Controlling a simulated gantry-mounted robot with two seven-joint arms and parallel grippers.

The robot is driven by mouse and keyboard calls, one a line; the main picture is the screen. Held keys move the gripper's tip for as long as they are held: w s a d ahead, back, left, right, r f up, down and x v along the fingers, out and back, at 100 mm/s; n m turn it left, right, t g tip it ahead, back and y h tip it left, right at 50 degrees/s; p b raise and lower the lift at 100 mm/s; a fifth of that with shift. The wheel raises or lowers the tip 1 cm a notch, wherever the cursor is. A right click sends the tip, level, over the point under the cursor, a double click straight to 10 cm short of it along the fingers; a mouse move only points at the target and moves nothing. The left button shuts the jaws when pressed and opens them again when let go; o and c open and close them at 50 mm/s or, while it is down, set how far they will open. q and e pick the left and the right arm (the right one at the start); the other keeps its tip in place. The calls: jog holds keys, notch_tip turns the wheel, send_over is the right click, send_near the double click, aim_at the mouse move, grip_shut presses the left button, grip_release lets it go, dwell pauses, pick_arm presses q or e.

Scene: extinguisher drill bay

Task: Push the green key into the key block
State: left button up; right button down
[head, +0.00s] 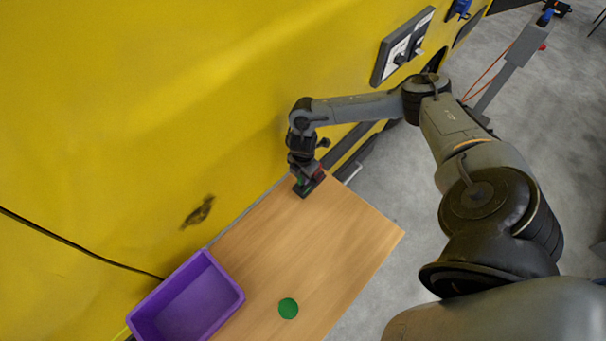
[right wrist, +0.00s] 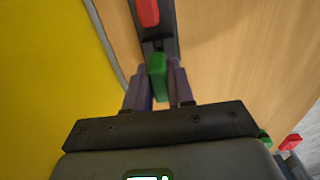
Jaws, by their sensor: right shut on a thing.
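The green key (right wrist: 157,76) is between the fingers of my right gripper (right wrist: 159,82) in the right wrist view. The gripper is shut on it. The key's far end meets or overlaps the near end of the dark key block (right wrist: 168,40); how deep it sits I cannot tell. A red piece (right wrist: 147,12) lies along the block further on. In the head view my right gripper (head: 304,174) points down over the dark block (head: 305,189) at the table's far corner, with a bit of green showing between them. My left gripper is not in view.
The wooden table (head: 320,235) is mostly bare. A purple bin (head: 189,297) and a green disc (head: 288,308) are at its near end. A yellow wall (head: 120,130) runs along the left. A small red piece (right wrist: 290,142) shows at the wrist view's lower right.

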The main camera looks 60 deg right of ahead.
jog(key=shift+f+b, duration=0.75)
jog(key=shift+f, duration=0.65)
jog(key=c, duration=0.9)
grip_release()
